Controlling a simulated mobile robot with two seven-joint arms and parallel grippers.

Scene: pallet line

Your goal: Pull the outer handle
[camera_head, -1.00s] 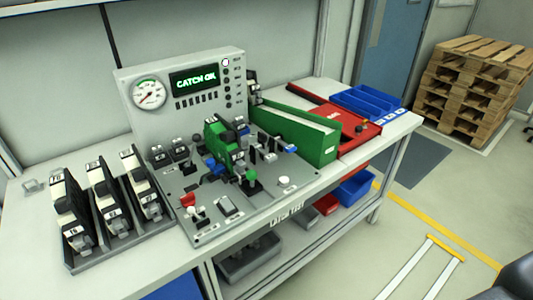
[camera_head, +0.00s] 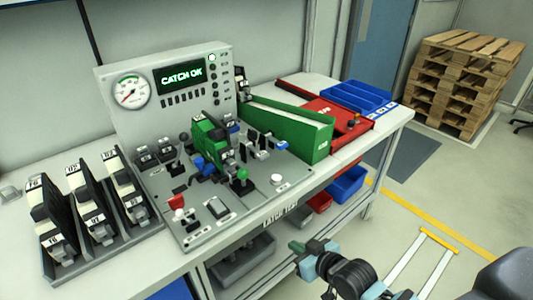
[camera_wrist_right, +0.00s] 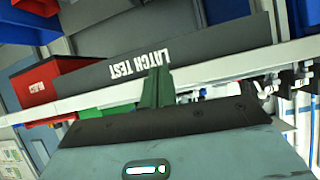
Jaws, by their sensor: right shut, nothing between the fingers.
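The latch test fixture (camera_head: 205,235) is a grey plate on the bench, with a green and black latch unit (camera_head: 208,140) clamped at its middle. Around it are a green-knobbed lever (camera_head: 242,175), a blue-tipped part (camera_head: 281,145) and a red part (camera_head: 176,201). I cannot tell which of these is the outer handle. My right gripper (camera_head: 297,246) is shut and empty, in front of the bench's front edge and apart from the fixture. In the right wrist view its green fingers (camera_wrist_right: 157,86) overlap the "LATCH TEST" front strip (camera_wrist_right: 112,68). My left gripper is out of view.
A panel (camera_head: 165,115) with a gauge and a "CATCH OK" display stands behind the fixture. Latches sit in a rack (camera_head: 110,245) at left. A green bin (camera_head: 290,130), red tray (camera_head: 340,122) and blue bins (camera_head: 350,97) stand at right. More bins are on the lower shelf.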

